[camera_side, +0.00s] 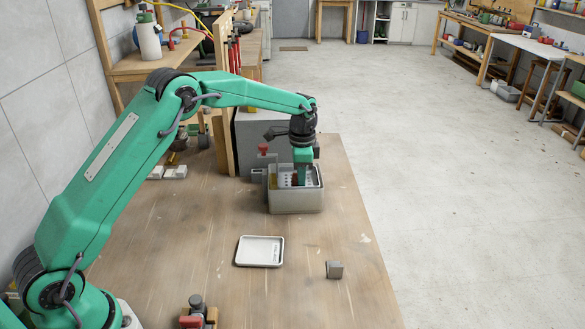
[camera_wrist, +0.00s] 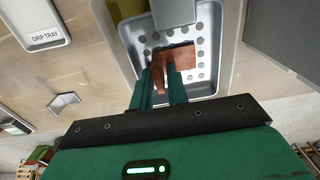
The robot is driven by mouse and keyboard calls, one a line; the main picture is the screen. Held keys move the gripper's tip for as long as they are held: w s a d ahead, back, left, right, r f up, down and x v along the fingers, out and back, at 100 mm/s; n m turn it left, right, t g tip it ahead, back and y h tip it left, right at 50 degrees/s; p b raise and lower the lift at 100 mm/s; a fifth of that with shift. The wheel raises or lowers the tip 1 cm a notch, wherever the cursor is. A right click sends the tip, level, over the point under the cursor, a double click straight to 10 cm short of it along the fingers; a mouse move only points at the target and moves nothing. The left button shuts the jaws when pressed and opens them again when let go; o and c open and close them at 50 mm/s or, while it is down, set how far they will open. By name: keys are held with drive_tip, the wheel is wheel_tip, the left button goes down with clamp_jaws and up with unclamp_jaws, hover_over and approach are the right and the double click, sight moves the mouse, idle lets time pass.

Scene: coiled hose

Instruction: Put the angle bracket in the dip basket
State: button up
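The reddish-brown angle bracket (camera_wrist: 180,57) is at the tips of my gripper (camera_wrist: 163,75) in the wrist view. One part of it fills the gap between the two green fingers, which look shut on it. It is over or inside the perforated metal dip basket (camera_wrist: 203,28); whether it touches the floor is unclear. In the side view my gripper (camera_side: 302,172) points down into the dip basket (camera_side: 285,181), which sits in a grey tank (camera_side: 297,201). The bracket is mostly hidden there.
A white drip tray (camera_side: 260,251) lies empty on the wooden table in front of the tank. A small grey angled piece (camera_side: 334,270) lies to its right. A large grey box (camera_side: 262,140) stands behind the tank. The table's right edge is close to the tank.

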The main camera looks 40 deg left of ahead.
wheel_tip(320, 180, up, 12)
drive_tip(key=shift+r, duration=0.2)
idle(0.7)
idle(0.5)
drive_tip(key=s+r+n+t, duration=0.1)
drive_tip(key=s+r+n, duration=0.1)
drive_tip(key=s+r, duration=0.55)
drive_tip(key=s+r+n+t, duration=0.2)
drive_tip(key=s+r, duration=0.2)
drive_tip(key=s, duration=0.6)
drive_tip(key=s+f+n+t, duration=0.1)
drive_tip(key=s+f+n, duration=0.1)
drive_tip(key=s, duration=0.7)
drive_tip(key=s+f+n+t, duration=0.1)
drive_tip(key=s+f+n, duration=0.2)
drive_tip(key=s, duration=0.7)
drive_tip(key=shift+f+t, duration=0.3)
drive_tip(key=shift+f, duration=0.3)
